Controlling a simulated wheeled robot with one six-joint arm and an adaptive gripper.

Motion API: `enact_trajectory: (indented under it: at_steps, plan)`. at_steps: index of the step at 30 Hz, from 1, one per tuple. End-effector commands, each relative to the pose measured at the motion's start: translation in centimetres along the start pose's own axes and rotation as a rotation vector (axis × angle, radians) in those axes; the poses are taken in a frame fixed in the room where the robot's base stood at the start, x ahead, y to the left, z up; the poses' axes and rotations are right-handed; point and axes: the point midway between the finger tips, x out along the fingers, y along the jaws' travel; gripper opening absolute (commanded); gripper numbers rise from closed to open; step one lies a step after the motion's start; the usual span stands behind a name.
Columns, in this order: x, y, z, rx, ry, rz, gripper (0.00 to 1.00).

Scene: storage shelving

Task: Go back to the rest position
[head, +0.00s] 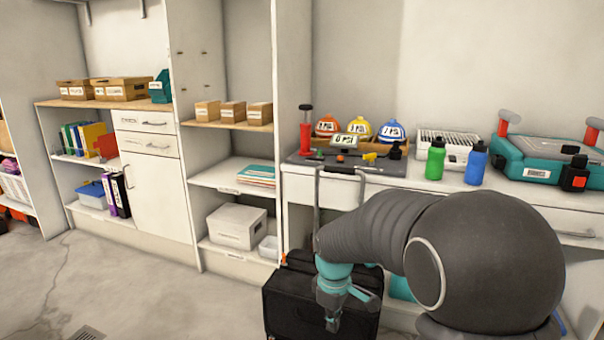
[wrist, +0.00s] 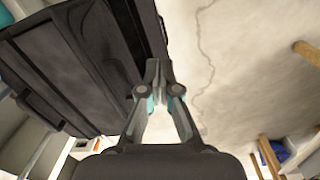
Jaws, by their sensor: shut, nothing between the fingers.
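My gripper (head: 332,322) hangs pointing down at the end of my dark grey arm, in front of a black suitcase (head: 292,298) on the floor. In the wrist view my gripper (wrist: 157,66) is shut with its fingertips together and holds nothing. The suitcase also shows in the wrist view (wrist: 75,75), close to the left of the fingers. I cannot tell whether the fingers touch it.
A counter (head: 520,200) behind my arm holds a green bottle (head: 435,160), a blue bottle (head: 476,164) and a teal case (head: 545,160). Shelving (head: 225,180) with boxes and binders stands left. The floor (head: 130,290) at front left is clear.

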Motion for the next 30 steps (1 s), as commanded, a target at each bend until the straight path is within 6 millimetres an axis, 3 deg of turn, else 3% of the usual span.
enact_trajectory:
  at_steps: [6, 15, 24, 30]
  plan:
    - [-4.2, -3.6, 5.3, 0.407, 0.049, 0.022, 0.0]
    - [-7.9, -8.4, 11.7, 0.79, 0.144, 0.048, 0.0]
    - [-10.3, -12.6, 17.0, 0.928, 0.269, 0.099, 0.0]
    - [-12.1, -14.3, 19.3, 0.956, 0.366, 0.154, 0.0]
